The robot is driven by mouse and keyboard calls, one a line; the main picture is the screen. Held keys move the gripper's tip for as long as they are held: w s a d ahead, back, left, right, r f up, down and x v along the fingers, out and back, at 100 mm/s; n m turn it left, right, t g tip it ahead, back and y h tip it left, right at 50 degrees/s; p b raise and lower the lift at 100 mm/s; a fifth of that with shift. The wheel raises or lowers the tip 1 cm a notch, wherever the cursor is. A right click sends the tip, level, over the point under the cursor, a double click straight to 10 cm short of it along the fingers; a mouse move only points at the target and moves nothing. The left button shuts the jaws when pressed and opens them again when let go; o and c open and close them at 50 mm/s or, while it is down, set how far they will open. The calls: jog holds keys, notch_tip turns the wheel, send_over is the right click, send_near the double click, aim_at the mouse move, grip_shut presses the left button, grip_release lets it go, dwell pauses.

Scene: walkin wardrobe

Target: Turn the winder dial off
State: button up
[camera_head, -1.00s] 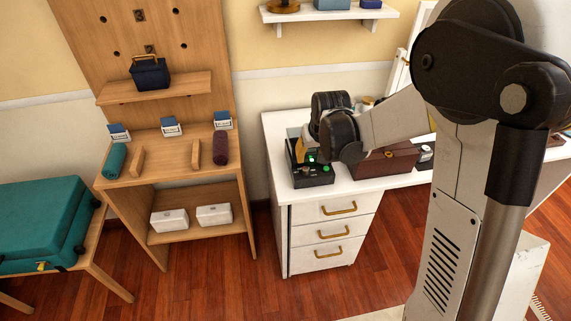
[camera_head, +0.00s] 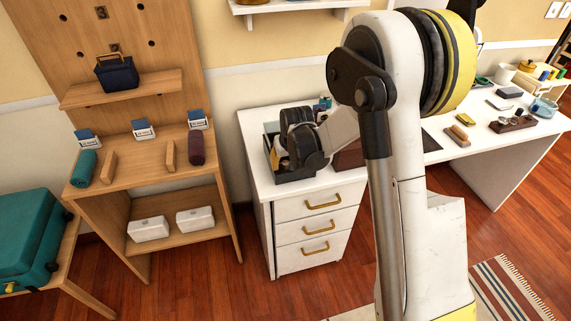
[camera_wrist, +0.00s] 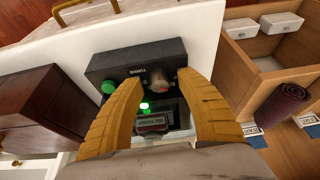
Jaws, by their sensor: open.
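The winder is a black box on the white desk top. It shows in the wrist view (camera_wrist: 122,66) and, mostly covered by my arm, in the head view (camera_head: 296,178). Its dial (camera_wrist: 163,80) is a round grey-brown knob with a small red mark on its face. A green button (camera_wrist: 108,87) sits left of the dial and a lit green lamp (camera_wrist: 145,106) below it. My gripper (camera_wrist: 160,84) is open, its yellow fingers on either side of the dial. The right fingertip is close to the knob; I cannot tell whether it touches.
A dark brown wooden box (camera_wrist: 40,108) stands beside the winder. The white desk (camera_head: 257,150) has drawers below. A wooden shelf unit (camera_head: 140,170) with rolls and boxes stands left of it. The desk's right part holds several small items.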

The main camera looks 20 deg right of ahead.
jog(key=shift+c, duration=0.6)
grip_shut()
jog(key=shift+n+y, duration=0.6)
jog(key=shift+n, duration=0.9)
jog(key=shift+o, duration=0.6)
grip_release()
